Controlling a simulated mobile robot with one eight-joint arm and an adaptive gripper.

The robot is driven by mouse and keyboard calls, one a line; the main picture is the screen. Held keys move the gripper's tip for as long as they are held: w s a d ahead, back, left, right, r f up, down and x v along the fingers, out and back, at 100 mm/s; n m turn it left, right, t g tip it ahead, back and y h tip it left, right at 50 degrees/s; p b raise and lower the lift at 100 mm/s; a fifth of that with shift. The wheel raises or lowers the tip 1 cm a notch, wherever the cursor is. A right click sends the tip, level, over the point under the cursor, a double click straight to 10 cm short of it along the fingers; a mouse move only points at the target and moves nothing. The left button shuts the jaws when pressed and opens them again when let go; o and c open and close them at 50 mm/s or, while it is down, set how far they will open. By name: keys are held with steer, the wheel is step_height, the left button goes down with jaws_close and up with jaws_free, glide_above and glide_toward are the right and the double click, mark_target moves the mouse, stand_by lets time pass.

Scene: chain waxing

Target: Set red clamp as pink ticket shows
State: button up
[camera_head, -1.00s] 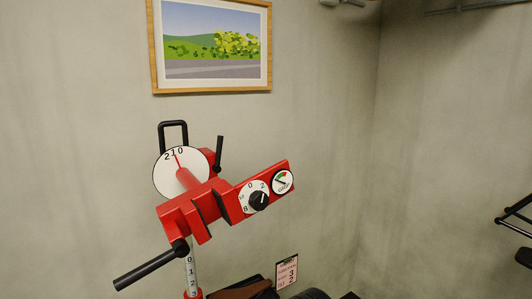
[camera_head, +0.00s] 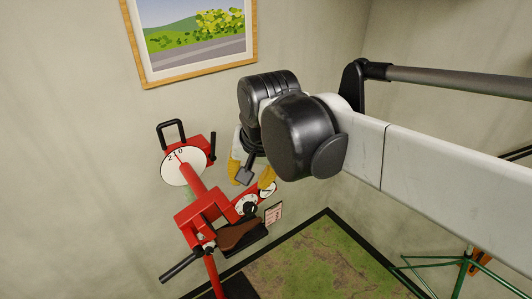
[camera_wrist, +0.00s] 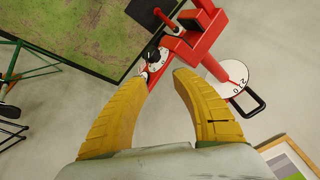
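The red clamp (camera_head: 203,207) stands on a post at lower left, and also shows in the wrist view (camera_wrist: 205,40). It carries a white disc with a pointer near 1 (camera_head: 182,165), a dial with a black knob (camera_head: 247,206) and a round gauge (camera_head: 267,190). The knob shows in the wrist view (camera_wrist: 153,55), beyond the fingertips. My gripper (camera_head: 251,177) has two yellow fingers, apart and empty, near the knob and gauge; the wrist view shows the gap (camera_wrist: 161,77). The pink ticket (camera_head: 273,213) is right of the dial; its writing is too small to read.
A black loop handle (camera_head: 171,130), a black lever (camera_head: 212,146) and a black bar handle (camera_head: 180,267) stick out from the clamp. A brown item (camera_head: 240,233) lies below the dial. A green stand (camera_head: 465,265) is at right. A picture (camera_head: 190,35) hangs above.

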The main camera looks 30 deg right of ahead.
steer(key=w+d+m+g, duration=0.1)
steer(key=w+d+m, duration=0.1)
steer(key=d+m, duration=0.1)
steer(key=w+d+m+g, duration=0.1)
steer(key=w+d+m, duration=0.1)
steer(key=m, duration=0.1)
steer(key=w+d+r+m+g, duration=0.1)
steer(key=w+d+m+g, duration=0.1)
steer(key=d+m, duration=0.1)
steer(key=shift+w+d+m+y, duration=0.3)
steer(key=shift+m, duration=0.3)
step_height(320, 180, down, 10)
steer(key=shift+f+p, duration=0.25)
steer(key=shift+p, duration=0.25)
jaws_close()
steer(key=shift+a, duration=0.1)
